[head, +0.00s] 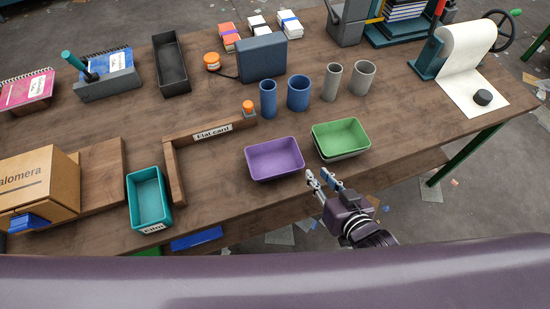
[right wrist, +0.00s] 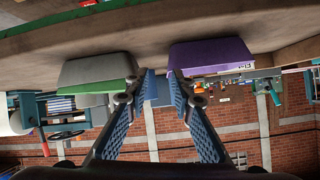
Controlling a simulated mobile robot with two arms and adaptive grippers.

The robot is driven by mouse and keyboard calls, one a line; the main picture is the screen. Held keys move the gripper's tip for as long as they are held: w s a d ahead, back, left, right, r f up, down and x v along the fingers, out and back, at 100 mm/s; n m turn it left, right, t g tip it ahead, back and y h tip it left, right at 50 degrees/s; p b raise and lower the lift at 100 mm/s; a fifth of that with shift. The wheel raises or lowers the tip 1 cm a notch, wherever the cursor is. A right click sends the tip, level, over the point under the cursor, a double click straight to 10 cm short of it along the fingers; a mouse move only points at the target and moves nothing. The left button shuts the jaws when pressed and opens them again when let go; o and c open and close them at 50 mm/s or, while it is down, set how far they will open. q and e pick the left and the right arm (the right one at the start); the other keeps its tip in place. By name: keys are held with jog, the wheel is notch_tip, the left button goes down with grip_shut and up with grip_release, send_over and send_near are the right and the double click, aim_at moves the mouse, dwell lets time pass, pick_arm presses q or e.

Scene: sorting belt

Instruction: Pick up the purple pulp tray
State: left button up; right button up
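The purple pulp tray (head: 274,159) sits upright and empty on the wooden table, near its front edge. My right gripper (head: 319,177) is just right of the purple tray and in front of the green tray (head: 341,138), with nothing between its fingers. In the right wrist view, which looks upside down, the purple tray (right wrist: 212,56) is to the right of the fingers (right wrist: 160,78) and the green tray with a grey one (right wrist: 97,70) is to the left. The fingers are apart. My left gripper is not in view.
Blue cups (head: 298,93) and grey cups (head: 362,78) stand behind the trays. A wooden corner rail (head: 175,172) and a teal tray (head: 149,198) are to the left. A cardboard box (head: 38,184) is at far left. Bare table lies left of the purple tray.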

aim_at(301, 156)
jog(key=shift+a+r+t+y, duration=0.4)
jog(key=shift+a+r+t, duration=0.1)
jog(key=shift+r, duration=0.2)
jog(key=shift+w+a+r, duration=0.15)
jog(key=shift+a, duration=0.05)
jog(key=p+x, duration=0.1)
jog(key=x, duration=0.5)
jog(key=shift+w+r, duration=0.1)
jog(key=shift+r, duration=0.05)
jog(key=shift+f+p+x, duration=0.2)
jog(key=shift+p+x, duration=0.2)
jog(key=shift+x, duration=1.1)
jog(key=shift+f+p+x, duration=0.2)
jog(key=shift+p+x, duration=0.15)
jog(key=shift+x, duration=1.15)
jog(key=shift+d, duration=0.2)
grip_shut()
